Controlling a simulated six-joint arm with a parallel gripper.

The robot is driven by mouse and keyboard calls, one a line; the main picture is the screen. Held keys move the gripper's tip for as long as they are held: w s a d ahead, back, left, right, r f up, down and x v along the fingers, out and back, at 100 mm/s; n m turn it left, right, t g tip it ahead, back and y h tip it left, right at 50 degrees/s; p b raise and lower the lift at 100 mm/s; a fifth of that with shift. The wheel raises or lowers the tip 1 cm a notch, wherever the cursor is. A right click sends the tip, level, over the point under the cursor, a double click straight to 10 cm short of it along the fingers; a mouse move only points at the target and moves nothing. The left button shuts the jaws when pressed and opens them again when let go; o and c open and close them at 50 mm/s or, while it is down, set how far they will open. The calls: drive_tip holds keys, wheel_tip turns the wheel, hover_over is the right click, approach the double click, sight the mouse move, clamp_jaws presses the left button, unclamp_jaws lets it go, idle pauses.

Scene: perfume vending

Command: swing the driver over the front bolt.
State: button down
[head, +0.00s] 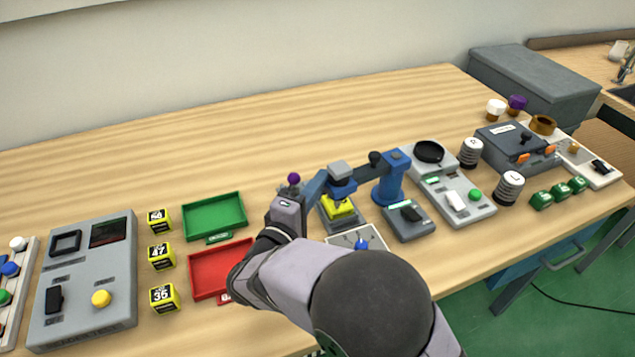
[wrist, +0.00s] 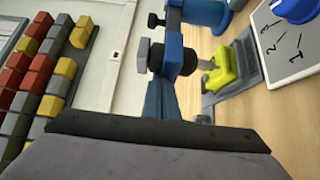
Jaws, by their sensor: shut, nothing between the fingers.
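The driver is a blue jointed arm on a blue post (head: 388,180), with a grey-topped head (head: 341,174) over a yellow block (head: 338,207) on a grey base. The head (wrist: 175,55) and yellow block (wrist: 222,70) also show in the wrist view. A purple ball knob (head: 293,179) stands by the driver arm's left end. My gripper (head: 287,203) is shut and empty, close to that end; contact cannot be told. Its dark jaw edge (wrist: 155,134) crosses the wrist view. I cannot make out which bolt lies under the driver.
A grey box with a dark lever (head: 408,219) and a dial plate with a blue knob (head: 361,243) sit right of my gripper. A green tray (head: 214,217) and a red tray (head: 208,271) lie to its left. The table behind the driver is clear.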

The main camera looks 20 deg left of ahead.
drive_tip(key=shift+d, duration=0.2)
drive_tip(key=s+b, duration=0.2)
drive_tip(key=s, duration=0.8)
drive_tip(key=shift+b, duration=0.35)
